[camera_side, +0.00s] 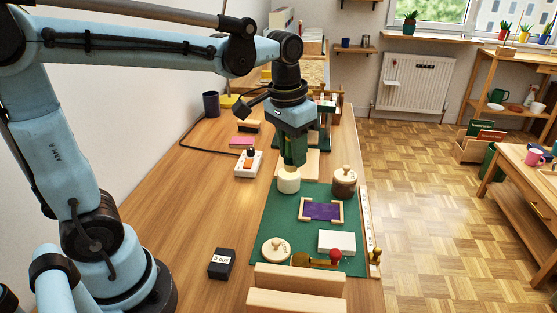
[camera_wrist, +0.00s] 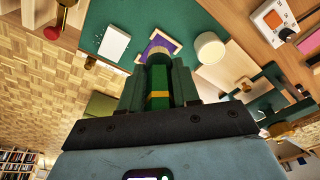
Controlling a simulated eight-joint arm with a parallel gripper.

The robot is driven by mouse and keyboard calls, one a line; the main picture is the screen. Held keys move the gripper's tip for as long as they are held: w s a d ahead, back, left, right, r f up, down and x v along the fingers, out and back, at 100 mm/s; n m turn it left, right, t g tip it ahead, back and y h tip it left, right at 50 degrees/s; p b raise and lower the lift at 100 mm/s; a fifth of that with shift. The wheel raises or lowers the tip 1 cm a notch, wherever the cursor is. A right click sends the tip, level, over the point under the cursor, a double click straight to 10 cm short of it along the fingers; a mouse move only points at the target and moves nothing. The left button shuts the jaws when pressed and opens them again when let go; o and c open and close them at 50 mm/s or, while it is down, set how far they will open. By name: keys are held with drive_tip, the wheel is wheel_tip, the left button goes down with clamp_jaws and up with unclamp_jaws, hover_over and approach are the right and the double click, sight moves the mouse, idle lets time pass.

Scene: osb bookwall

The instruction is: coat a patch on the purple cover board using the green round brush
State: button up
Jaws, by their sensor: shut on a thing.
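My gripper (camera_side: 294,163) is shut on the green round brush and points down, just above or behind the cream pot (camera_side: 288,181) in the side view. In the wrist view the brush's green handle (camera_wrist: 158,83) with a yellow band sits between the fingers. Its bristle end is mostly hidden, and I cannot tell if it touches anything.
A brown jar (camera_side: 344,182) with a knobbed lid stands right of the pot.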

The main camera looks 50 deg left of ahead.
drive_tip(key=shift+n, duration=0.3)
drive_tip(key=shift+w+f, duration=1.6)
drive_tip(key=shift+f, duration=0.8)
drive_tip(key=shift+w+f, duration=1.6)
drive_tip(key=shift+f, duration=0.8)
drive_tip(key=shift+w+f, duration=1.6)
drive_tip(key=shift+f, duration=0.8)
drive_tip(key=shift+s+d+f, duration=0.15)
drive_tip(key=shift+f, duration=0.15)
drive_tip(key=shift+s+d, duration=1.2)
drive_tip(key=shift+s, duration=0.1)
drive_tip(key=w+a, duration=0.3)
drive_tip(key=shift+w+d, duration=0.35)
drive_tip(key=shift+d, duration=0.3)
drive_tip(key=shift+s+d, duration=1.35)
drive_tip(key=shift+s, duration=0.1)
drive_tip(key=w+a, duration=0.3)
wheel_tip(320, 180, up, 8)
drive_tip(key=shift+s, duration=0.1)
